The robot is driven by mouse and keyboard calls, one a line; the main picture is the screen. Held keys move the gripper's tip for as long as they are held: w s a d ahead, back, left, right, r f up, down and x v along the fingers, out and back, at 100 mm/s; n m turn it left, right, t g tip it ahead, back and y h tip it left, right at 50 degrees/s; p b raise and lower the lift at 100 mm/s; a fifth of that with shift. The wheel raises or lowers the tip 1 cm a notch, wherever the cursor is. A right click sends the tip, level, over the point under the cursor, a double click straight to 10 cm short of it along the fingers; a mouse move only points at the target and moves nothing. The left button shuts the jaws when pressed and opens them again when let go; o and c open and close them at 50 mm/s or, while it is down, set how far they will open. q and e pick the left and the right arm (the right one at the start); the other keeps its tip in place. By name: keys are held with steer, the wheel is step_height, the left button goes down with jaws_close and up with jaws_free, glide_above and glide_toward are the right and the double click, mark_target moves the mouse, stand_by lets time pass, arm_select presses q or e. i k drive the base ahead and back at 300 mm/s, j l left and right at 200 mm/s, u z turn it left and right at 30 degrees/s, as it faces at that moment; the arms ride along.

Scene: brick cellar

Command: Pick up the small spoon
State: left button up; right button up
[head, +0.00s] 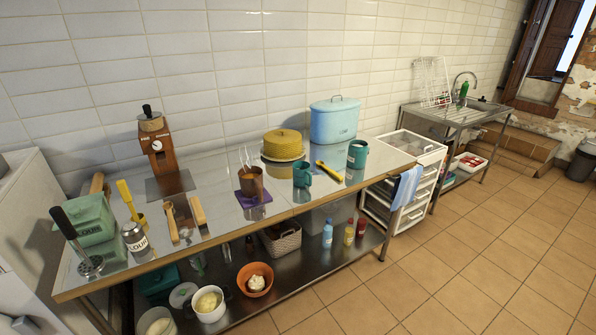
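I cannot pick out the small spoon with certainty. A copper-coloured cup (251,187) stands on a purple cloth (254,201) on the long steel table (232,238). Thin metal utensils (244,157) stick up from the cup; their lower ends are hidden inside it. Wooden utensils (171,221) lie on the table left of the cup. A yellow-handled tool (327,171) lies to the right, near two teal mugs (302,174). Neither of my grippers is in view.
Tiled floor (430,285) in front is clear.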

mark_target(319, 163)
steer(key=i+l+u, duration=0.35)
steer(key=l, duration=0.3)
steer(key=i+l+u, duration=0.2)
steer(key=l, duration=0.2)
steer(key=i+l+u, duration=0.15)
steer(key=l, duration=0.2)
steer(key=l+u, duration=0.2)
steer(key=l, duration=0.2)
steer(key=i, duration=0.05)
